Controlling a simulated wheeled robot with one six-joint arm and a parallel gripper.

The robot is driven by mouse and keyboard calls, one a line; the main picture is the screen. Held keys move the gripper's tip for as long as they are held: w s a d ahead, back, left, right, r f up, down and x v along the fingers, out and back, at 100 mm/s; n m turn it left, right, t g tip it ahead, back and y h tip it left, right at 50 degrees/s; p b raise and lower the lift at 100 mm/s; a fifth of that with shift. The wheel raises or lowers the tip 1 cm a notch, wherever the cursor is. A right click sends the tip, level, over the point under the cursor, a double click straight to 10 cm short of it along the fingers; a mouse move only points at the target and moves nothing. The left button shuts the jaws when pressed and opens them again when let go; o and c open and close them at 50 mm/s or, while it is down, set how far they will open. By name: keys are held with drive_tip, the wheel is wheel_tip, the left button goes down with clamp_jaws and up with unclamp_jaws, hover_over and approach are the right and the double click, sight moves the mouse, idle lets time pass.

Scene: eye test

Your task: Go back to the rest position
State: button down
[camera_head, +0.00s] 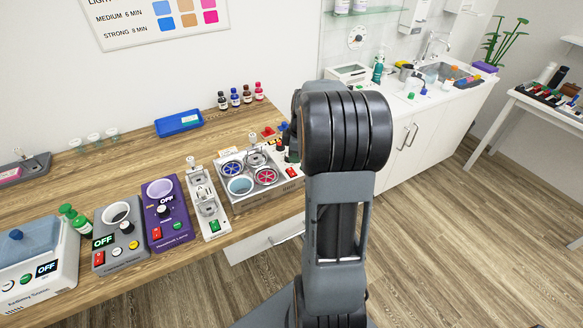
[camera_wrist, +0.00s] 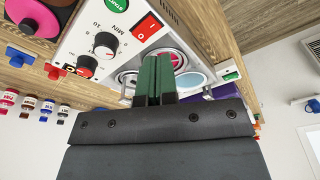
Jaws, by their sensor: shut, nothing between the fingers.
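My gripper (camera_wrist: 153,80) shows in the wrist view with its two green fingers together and nothing between them. In the head view, my dark arm stands upright right of the middle and bends over at the top. It hides my gripper there. The same device (camera_head: 232,206), with several round wells on top, stands on the wooden bench just left of my arm.
The wooden bench (camera_head: 120,178) also carries a purple device (camera_head: 168,225), a grey device (camera_head: 120,250), a blue tray (camera_head: 179,123) and several small bottles at the back. A sink (camera_head: 442,72) stands behind on the right. The wooden floor (camera_head: 450,240) at right is clear.

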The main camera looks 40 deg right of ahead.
drive_tip(key=shift+r, duration=0.35)
idle(0.3)
